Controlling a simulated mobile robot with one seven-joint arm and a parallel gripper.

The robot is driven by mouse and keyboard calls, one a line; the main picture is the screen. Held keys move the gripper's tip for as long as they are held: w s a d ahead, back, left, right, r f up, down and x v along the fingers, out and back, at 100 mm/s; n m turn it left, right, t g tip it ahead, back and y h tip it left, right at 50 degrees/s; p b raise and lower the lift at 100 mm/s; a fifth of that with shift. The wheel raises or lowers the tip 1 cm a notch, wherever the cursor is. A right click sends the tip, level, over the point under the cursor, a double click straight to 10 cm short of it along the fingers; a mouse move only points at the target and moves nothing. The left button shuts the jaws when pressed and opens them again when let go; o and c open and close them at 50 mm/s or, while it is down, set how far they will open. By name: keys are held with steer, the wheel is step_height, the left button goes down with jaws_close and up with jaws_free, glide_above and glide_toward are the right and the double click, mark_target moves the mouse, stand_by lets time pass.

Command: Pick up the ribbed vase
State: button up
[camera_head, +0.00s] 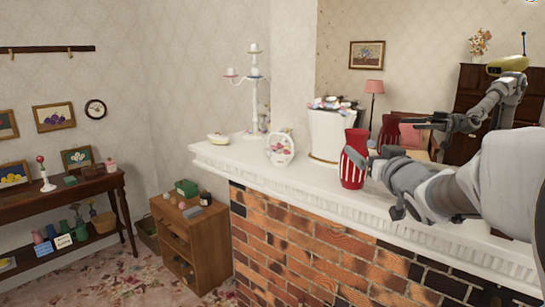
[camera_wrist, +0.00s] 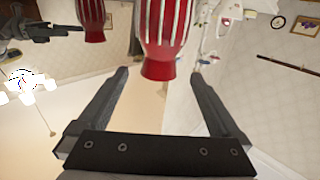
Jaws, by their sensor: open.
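The ribbed vase (camera_head: 352,172) is red with white vertical stripes and stands upright on the white mantel (camera_head: 236,160). In the wrist view the vase (camera_wrist: 163,40) appears inverted, with its plain red end (camera_wrist: 160,69) near the gap between the fingers. My gripper (camera_head: 366,166) is at the vase's right side in the head view, partly overlapping it. In the wrist view my gripper (camera_wrist: 158,76) is open, one finger to each side of the vase's end, and nothing is gripped. Whether a finger touches the vase I cannot tell.
A mirror behind the mantel reflects the vase (camera_head: 388,131) and my arm. The mantel's front edge is close.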

mark_target(360, 144)
steer(key=w+p, duration=0.1)
steer(key=w, duration=0.5)
steer(key=shift+w, duration=0.25)
steer(key=shift+w+r+p, duration=0.2)
steer(key=shift+w+p, duration=0.2)
steer(key=shift+w, duration=0.9)
steer(key=shift+w+r+p, duration=0.2)
steer(key=shift+w+p, duration=0.15)
steer(key=shift+w, duration=0.95)
steer(key=shift+r, duration=0.1)
jaws_close()
